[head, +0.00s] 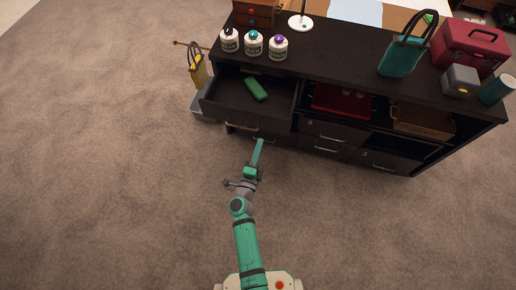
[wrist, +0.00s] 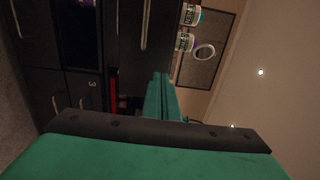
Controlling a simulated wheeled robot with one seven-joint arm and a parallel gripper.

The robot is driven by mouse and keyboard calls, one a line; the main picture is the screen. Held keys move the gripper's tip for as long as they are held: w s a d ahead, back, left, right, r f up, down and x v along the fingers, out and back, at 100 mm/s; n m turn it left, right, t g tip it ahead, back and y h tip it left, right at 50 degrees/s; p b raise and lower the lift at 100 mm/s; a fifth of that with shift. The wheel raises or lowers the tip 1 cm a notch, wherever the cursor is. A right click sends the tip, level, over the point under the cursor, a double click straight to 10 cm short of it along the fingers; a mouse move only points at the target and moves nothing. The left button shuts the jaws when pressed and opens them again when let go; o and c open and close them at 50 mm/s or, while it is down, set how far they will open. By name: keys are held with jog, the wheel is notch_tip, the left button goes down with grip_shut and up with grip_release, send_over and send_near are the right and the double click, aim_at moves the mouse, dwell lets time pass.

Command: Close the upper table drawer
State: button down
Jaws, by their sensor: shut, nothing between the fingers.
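The upper table drawer (head: 226,112) at the left end of the dark cabinet stands pulled out. A green block-like object (head: 256,89) lies inside it. Its dark front with a pale bar handle shows at the top of the wrist view (wrist: 127,38). My gripper (head: 261,142) is shut and empty, just in front of the drawer front and right of its handle. In the wrist view its green fingers (wrist: 161,88) are together and point towards the cabinet. I cannot tell whether they touch the drawer front.
On the dark cabinet top (head: 330,65) stand several white jars (head: 254,43), a green bag (head: 404,55), a red case (head: 470,46) and a grey box (head: 460,80). The carpet (head: 110,170) around my arm is clear.

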aim_at(267, 119)
jog(key=x, duration=1)
jog(key=shift+w, duration=0.1)
